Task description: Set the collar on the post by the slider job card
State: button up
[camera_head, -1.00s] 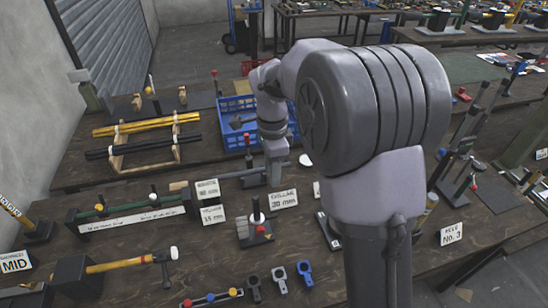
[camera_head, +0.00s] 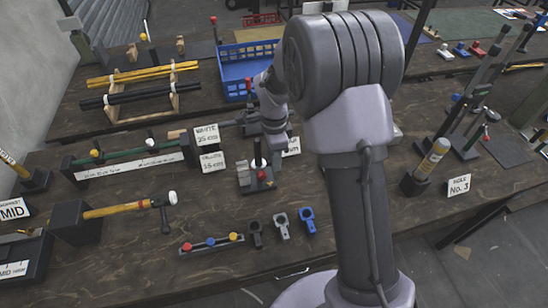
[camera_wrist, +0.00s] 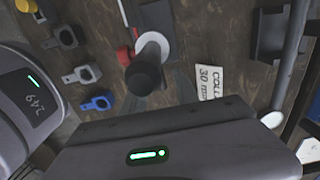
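A small stand on the bench carries an upright post with a white collar (camera_head: 257,163) around it and a red knob (camera_head: 263,175) low beside it. In the wrist view I look down on the post's dark top (camera_wrist: 145,76), with the white collar (camera_wrist: 153,45) behind it. A card reading COLLAR 30 (camera_wrist: 209,81) lies to its right; in the head view my arm mostly hides this card (camera_head: 293,147). My gripper (camera_head: 280,157) is just behind and right of the post in the head view, apart from it.
Cards reading WHITE 35 (camera_head: 206,134) and YELLOW 15 (camera_head: 212,163) stand by a green slider rail (camera_head: 125,153). Grey and blue clamps (camera_head: 307,220) and a strip with coloured knobs (camera_head: 212,243) lie in front. A blue crate (camera_head: 238,70) stands behind.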

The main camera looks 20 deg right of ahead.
grip_shut()
dwell(1.3)
